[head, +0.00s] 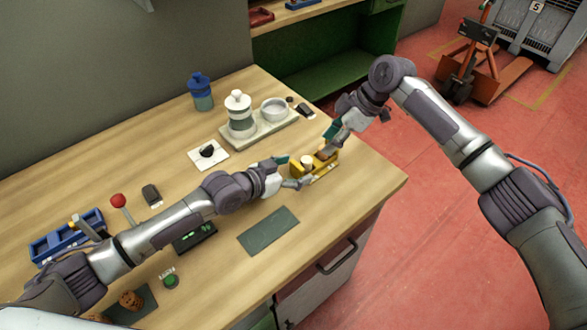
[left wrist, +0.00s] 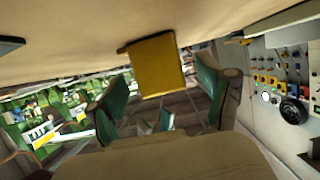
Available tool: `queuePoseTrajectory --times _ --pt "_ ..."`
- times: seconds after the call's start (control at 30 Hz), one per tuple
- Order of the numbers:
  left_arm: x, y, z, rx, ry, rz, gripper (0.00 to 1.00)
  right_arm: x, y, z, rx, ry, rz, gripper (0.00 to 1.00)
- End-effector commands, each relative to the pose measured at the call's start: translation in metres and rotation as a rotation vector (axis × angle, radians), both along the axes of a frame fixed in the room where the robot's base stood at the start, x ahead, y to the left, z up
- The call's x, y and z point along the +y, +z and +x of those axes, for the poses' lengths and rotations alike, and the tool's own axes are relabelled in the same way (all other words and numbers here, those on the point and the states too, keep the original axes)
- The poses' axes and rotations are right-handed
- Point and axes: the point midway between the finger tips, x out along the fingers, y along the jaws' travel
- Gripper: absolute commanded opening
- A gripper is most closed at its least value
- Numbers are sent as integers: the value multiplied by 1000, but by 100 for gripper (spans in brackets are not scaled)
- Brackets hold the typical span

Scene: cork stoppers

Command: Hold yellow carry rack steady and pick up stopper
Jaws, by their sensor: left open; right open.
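The yellow carry rack (head: 316,171) stands on the wooden table near its right edge. A pale round piece (head: 307,162) and a brown piece (head: 327,154) sit in it; I cannot tell surely which is the stopper. My left gripper (head: 295,171) is open at the rack's left end, one finger on each side. In the left wrist view the yellow rack (left wrist: 157,65) shows ahead between the open fingers of my left gripper (left wrist: 163,75), with no clear contact. My right gripper (head: 329,141) is open above the rack's far right end, close to the brown piece.
A tray (head: 265,131) with a white-capped bottle (head: 239,115) and a bowl (head: 274,109) stands behind the rack. A blue bottle (head: 201,92) is farther back. A dark mat (head: 268,231) lies in front. A blue rack (head: 66,236) and brown corks (head: 131,299) are at left.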

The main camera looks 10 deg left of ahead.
Motion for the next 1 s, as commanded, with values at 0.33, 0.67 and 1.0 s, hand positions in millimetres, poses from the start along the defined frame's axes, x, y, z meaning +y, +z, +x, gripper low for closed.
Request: queuePoseTrajectory --times 0.33,0.67,1.0 --pt "0 0 0 1 0 -1 59 0 0 0 0 0 0 42" --pt "0 0 0 1 0 -1 6 0 0 0 0 0 0 42" --pt "0 0 0 1 0 -1 6 10 5 4 131 -260 -66 38"
